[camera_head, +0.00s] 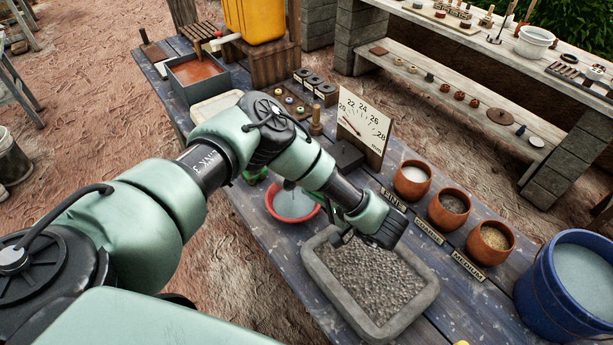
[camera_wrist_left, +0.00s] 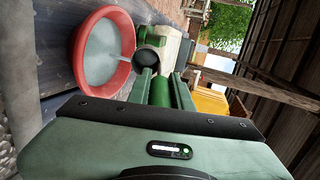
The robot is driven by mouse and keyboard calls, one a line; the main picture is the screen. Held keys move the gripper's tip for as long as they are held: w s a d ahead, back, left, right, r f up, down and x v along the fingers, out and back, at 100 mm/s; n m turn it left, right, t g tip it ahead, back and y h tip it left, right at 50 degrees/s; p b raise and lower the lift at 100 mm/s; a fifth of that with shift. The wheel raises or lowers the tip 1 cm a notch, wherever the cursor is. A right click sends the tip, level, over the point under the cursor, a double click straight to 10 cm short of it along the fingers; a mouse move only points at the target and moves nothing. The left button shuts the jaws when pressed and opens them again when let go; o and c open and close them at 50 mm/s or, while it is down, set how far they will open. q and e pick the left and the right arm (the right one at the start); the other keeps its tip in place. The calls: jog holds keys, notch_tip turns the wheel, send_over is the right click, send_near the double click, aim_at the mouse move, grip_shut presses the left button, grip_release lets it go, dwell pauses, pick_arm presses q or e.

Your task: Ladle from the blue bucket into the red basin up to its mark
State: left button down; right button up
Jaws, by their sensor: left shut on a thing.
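The red basin (camera_head: 293,219) stands on the table, left of the grey tray, with pale grey liquid in it; my left arm partly covers it. It also shows at upper left in the left wrist view (camera_wrist_left: 130,75). The blue bucket (camera_head: 535,292) at the right holds pale liquid. My left gripper (camera_wrist_left: 163,78) is shut on the green ladle handle (camera_wrist_left: 160,92) beside the basin. I cannot make out the basin's mark. My right gripper is out of view.
A grey tray of gravel (camera_head: 425,300) lies between basin and bucket. Three clay pots (camera_head: 450,212) stand behind it. A dial board (camera_head: 362,122) stands behind the basin. A yellow container (camera_head: 255,20) is at the back left.

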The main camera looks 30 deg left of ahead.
pick_arm(q)
jog(key=shift+d+f+y, duration=0.15)
jog(key=shift+d+y, duration=0.15)
jog(key=shift+s+d+f+t+y+b, duration=0.2)
jog(key=shift+d+f+t+y+b, duration=0.25)
jog(key=shift+f+y, duration=0.45)
jog(key=shift+d, duration=0.1)
dwell(0.7)
